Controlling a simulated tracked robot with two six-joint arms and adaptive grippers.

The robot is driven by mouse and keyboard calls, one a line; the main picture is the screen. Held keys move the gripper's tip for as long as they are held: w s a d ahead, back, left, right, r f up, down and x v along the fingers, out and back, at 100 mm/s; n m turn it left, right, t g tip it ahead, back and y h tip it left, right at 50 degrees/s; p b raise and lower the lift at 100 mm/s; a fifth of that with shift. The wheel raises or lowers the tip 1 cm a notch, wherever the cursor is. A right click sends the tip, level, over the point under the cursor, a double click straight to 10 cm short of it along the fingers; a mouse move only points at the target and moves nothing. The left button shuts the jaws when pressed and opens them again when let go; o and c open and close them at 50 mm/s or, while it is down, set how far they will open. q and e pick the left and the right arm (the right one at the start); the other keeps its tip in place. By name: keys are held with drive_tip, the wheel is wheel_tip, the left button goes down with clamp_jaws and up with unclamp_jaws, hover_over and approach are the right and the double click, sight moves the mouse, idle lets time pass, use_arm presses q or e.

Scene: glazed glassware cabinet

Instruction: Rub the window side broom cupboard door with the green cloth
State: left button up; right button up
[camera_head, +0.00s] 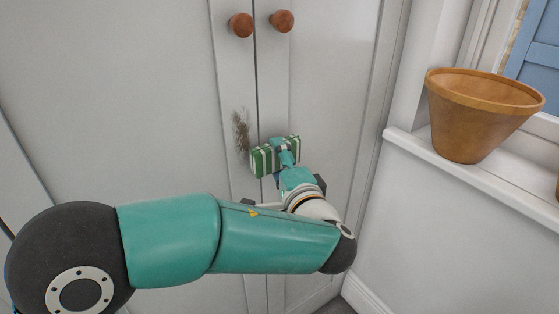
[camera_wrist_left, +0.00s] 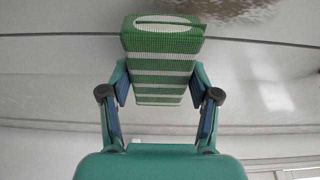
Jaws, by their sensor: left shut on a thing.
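The window side broom cupboard door (camera_head: 328,80) is the right one of two closed pale grey doors. It has a round wooden knob (camera_head: 282,21) near its top. The green cloth (camera_head: 262,160), a folded pad with white stripes, is at the doors' meeting edges. It also shows in the left wrist view (camera_wrist_left: 163,68), between the fingers. My left gripper (camera_head: 286,160) is shut on the cloth and holds it up to the doors. I cannot tell whether the cloth presses on the surface. A brown smudge (camera_head: 241,132) is on the left door, just left of the cloth. My right gripper is out of view.
The left door (camera_head: 120,80) has its own wooden knob (camera_head: 241,25). A tan flowerpot (camera_head: 472,120) stands on the white windowsill (camera_head: 420,150) at the right. The wall below the sill is bare.

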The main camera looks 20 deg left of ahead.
use_arm(q)
drive_tip(key=shift+w+a+b, duration=0.4)
drive_tip(key=shift+w+a, duration=0.2)
drive_tip(key=shift+a, duration=0.2)
idle(0.4)
drive_tip(key=shift+w+d, duration=1.35)
drive_tip(key=shift+w, duration=0.2)
drive_tip(key=shift+a+f+b, duration=0.1)
drive_tip(key=shift+a+b, duration=0.05)
drive_tip(key=shift+b, duration=0.4)
drive_tip(key=shift+s+a+b, duration=0.2)
drive_tip(key=shift+b, duration=0.15)
drive_tip(key=shift+s+a+b, duration=0.8)
drive_tip(key=shift+s+b, duration=0.1)
drive_tip(key=shift+b, duration=0.1)
drive_tip(key=shift+s+a, duration=0.4)
drive_tip(key=shift+b, duration=0.3)
